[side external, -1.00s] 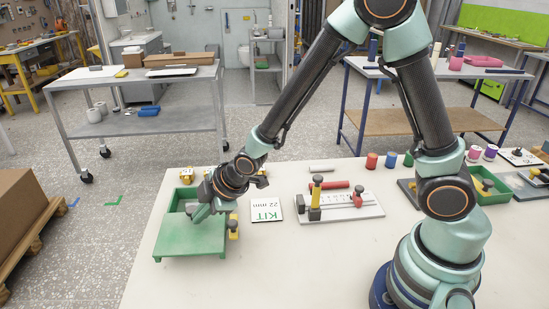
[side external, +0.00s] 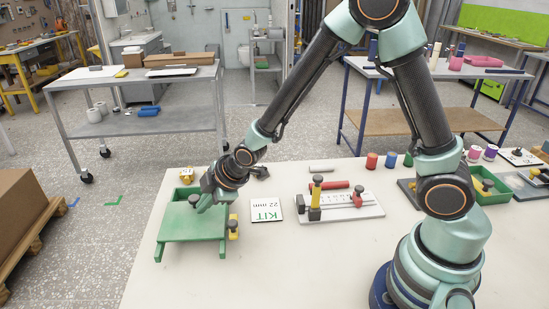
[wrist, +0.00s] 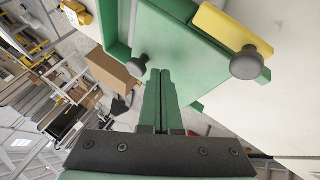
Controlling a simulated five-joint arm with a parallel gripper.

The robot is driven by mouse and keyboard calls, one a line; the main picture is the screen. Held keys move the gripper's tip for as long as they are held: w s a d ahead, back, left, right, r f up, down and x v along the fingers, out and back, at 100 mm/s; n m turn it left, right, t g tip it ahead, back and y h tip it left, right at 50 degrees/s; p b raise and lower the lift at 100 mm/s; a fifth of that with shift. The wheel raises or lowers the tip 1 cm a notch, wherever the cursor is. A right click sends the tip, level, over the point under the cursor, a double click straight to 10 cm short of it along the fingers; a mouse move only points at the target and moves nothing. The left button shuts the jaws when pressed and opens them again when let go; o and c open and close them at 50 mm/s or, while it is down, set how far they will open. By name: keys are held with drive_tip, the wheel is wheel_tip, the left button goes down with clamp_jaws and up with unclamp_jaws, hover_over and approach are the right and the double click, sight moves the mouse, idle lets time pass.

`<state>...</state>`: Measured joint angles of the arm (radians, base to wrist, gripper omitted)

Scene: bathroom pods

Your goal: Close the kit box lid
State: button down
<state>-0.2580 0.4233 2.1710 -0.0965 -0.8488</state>
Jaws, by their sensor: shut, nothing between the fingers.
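The green kit box (side external: 187,193) stands at the left end of the table. Its flat green lid (side external: 190,229) covers the near part, with two green rails (side external: 158,252) sticking out toward the camera; the far part of the box looks open. A dark knob (wrist: 138,64) stands on the green part in the wrist view. My gripper (side external: 202,209) is shut and empty, low at the lid's far edge. In the wrist view its green fingers (wrist: 158,75) are close beside the knob; I cannot tell whether they touch it.
A yellow piece (wrist: 230,28) with a dark knob (wrist: 246,63) sits at the box's right side. The KIT 22 mm card (side external: 266,210) lies right of the box, then a grey fixture board (side external: 340,206). The table's front-middle is clear.

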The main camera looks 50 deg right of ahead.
sight(194, 197)
drive_tip(key=s, duration=0.1)
drive_tip(key=s+a, duration=0.1)
drive_tip(key=s, duration=0.1)
drive_tip(key=v, duration=0.9)
drive_tip(key=shift+d+r, duration=0.25)
drive_tip(key=c, duration=0.9)
unclamp_jaws()
drive_tip(key=shift+r, duration=0.2)
drive_tip(key=o, duration=0.4)
drive_tip(key=w+r+m+g, duration=0.1)
drive_tip(key=w, duration=0.3)
drive_tip(key=w+r+m+g+h, duration=0.1)
drive_tip(key=w+g, duration=0.1)
drive_tip(key=w, duration=0.2)
drive_tip(key=w+r+g, duration=0.1)
drive_tip(key=w+g, duration=0.1)
drive_tip(key=w, duration=0.2)
drive_tip(key=shift+a+r+m+h, duration=0.25)
drive_tip(key=shift+a+m+h, duration=0.05)
drive_tip(key=shift+a+m, duration=0.1)
drive_tip(key=shift+c, duration=0.2)
drive_tip(key=f, duration=0.3)
drive_tip(key=f+g, duration=0.1)
drive_tip(key=f, duration=0.3)
drive_tip(key=w+f+g, duration=0.1)
drive_tip(key=f, duration=0.3)
drive_tip(key=shift+w+d+m, duration=0.15)
drive_tip(key=shift+d+m, duration=0.2)
drive_tip(key=shift+m, duration=0.05)
clamp_jaws()
